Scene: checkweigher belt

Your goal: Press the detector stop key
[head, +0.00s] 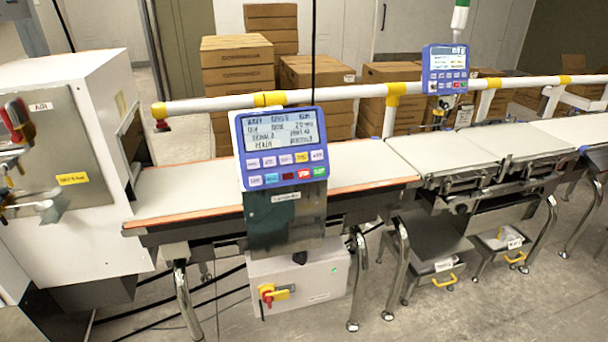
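A blue control panel (281,146) stands upright at the near side of the belt, facing me. It has a lit text screen (280,129) and two rows of keys below. Its lower row has a red key (304,173) with a green key (320,171) to its right and a darker red key (288,176) to its left. The key lettering is too small to read surely. A second blue panel (445,69) stands farther back on the right, with small keys. I cannot tell from labels which panel is the detector's. My gripper is not in view.
A belt conveyor (186,190) runs behind the near panel. A white-yellow guard rail (330,92) runs along its far side. A white cabinet (91,160) stands at left. A white box with a red-yellow switch (302,280) sits below. Space before the near panel looks clear.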

